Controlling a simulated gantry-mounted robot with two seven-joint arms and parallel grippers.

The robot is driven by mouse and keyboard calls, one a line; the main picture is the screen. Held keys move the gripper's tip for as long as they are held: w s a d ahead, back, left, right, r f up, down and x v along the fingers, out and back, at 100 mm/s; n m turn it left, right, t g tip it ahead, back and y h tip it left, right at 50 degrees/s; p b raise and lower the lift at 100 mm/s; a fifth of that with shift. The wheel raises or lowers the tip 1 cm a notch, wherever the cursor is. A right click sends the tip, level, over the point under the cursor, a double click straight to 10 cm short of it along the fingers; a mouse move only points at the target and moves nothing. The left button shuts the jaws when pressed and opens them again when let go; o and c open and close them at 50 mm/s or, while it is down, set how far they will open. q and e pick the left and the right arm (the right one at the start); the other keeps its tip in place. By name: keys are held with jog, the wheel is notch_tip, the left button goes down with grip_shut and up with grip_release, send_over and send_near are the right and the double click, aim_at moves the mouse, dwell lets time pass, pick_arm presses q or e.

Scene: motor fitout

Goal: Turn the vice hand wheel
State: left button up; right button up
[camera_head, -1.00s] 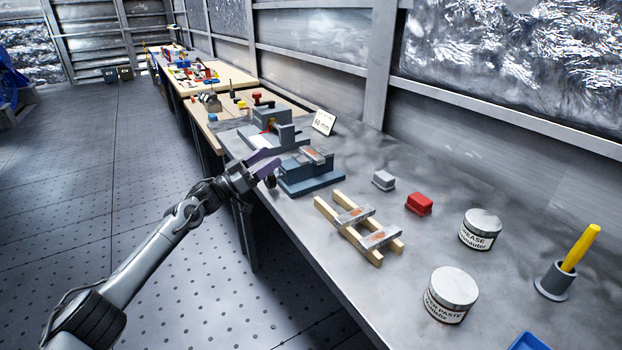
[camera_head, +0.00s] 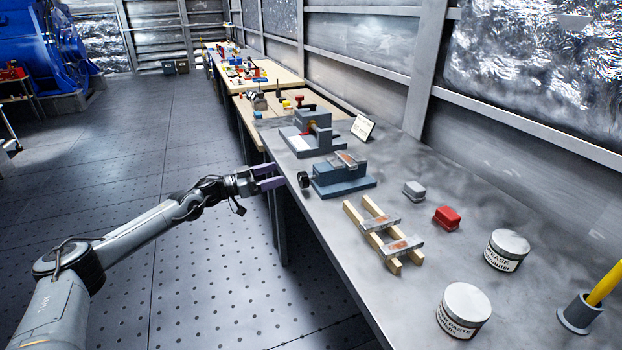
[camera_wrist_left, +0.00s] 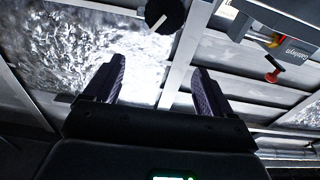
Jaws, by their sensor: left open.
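The blue-grey vice (camera_head: 342,179) sits on the near bench's left edge, with a grey workpiece with a brown patch (camera_head: 347,159) on top. Its black hand wheel (camera_head: 304,180) faces left, past the bench edge. My left gripper (camera_head: 279,176) is open and empty, its purple fingers pointing at the wheel with a small gap between. In the left wrist view the dark round wheel (camera_wrist_left: 165,13) is at the top, beyond the open fingers (camera_wrist_left: 158,66), apart from them. My right gripper is in neither view.
Behind the vice stands a grey machine (camera_head: 313,132) and a white sign (camera_head: 363,127). Nearer are wooden rails (camera_head: 358,220) with two plates, grey (camera_head: 414,190) and red (camera_head: 447,216) blocks, and jars (camera_head: 464,311). The floor left of the bench is free.

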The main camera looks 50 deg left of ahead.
aim_at(300, 180)
pick_arm(q)
jog(key=shift+g, duration=0.5)
jog(key=shift+w+d+f+b, duration=0.25)
jog(key=shift+w+f+b, duration=0.35)
jog(key=shift+w+b, duration=0.15)
jog(key=shift+w+d+f+b, duration=0.2)
jog(key=shift+w+f+b, duration=0.45)
jog(key=shift+b, duration=0.25)
jog(key=shift+w+d+f+b, duration=0.25)
jog(key=shift+w+f+b, duration=0.4)
jog(key=shift+b, duration=0.15)
jog(key=shift+b+x, duration=0.5)
jog(key=shift+x, duration=2.2)
